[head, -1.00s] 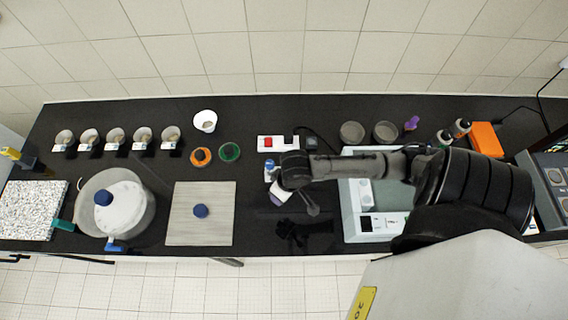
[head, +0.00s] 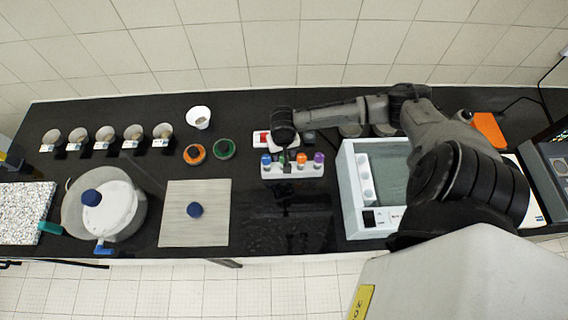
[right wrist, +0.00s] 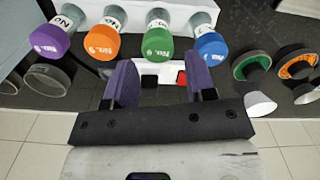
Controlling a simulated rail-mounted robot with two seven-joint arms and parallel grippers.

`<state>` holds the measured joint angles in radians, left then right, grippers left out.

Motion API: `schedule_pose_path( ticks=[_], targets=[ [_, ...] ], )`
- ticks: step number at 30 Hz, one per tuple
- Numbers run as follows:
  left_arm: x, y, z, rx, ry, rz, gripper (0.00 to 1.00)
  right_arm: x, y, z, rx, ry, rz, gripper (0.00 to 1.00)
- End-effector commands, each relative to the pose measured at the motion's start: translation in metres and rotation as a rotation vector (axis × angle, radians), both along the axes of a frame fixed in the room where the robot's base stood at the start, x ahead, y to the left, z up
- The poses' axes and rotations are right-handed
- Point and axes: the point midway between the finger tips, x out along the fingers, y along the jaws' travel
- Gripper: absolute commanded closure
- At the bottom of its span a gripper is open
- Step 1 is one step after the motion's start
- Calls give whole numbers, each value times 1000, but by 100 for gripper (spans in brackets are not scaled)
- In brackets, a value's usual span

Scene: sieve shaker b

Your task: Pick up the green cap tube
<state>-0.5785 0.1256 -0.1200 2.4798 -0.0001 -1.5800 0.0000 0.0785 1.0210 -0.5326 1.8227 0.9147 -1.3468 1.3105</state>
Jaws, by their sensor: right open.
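The green cap tube (right wrist: 157,42) stands in a white rack between a blue cap tube (right wrist: 210,43) and an orange cap tube (right wrist: 102,43); a purple cap tube (right wrist: 52,35) is at the row's end. In the head view the rack (head: 292,173) is near the bench middle, and the green cap (head: 283,158) is partly covered by my right gripper (head: 284,147). In the right wrist view my right gripper (right wrist: 161,82) is open and empty, its purple-padded fingers apart, with the green cap showing just beyond the gap. My left gripper is not in view.
A white box with a red switch (head: 262,138) sits behind the rack. A pale instrument (head: 352,195) stands right of it. Orange (head: 194,154) and green (head: 224,149) rings lie left. A grey board (head: 185,232) is front left. Bench in front of the rack is clear.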

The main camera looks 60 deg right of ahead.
Motion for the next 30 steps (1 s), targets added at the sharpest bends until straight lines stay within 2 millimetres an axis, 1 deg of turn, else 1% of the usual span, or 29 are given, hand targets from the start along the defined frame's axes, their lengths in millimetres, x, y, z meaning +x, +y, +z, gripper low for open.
schedule_pose_path(
  ticks=[3,10,15,18,21,24,30],
  targets=[
    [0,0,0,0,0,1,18,0,0,-10,0,0,0,50],
    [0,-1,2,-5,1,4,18,-1,0,-21,1,1,0,50],
    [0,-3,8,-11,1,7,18,-3,-1,-43,1,2,0,50],
    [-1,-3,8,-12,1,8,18,-2,-1,-56,0,0,0,50],
    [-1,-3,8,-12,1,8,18,-2,-1,-63,-1,-1,2,50],
    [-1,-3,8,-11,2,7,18,-2,-1,-66,-1,-2,3,50],
    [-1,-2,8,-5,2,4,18,-2,-1,-67,-1,-2,3,50]
  ],
)
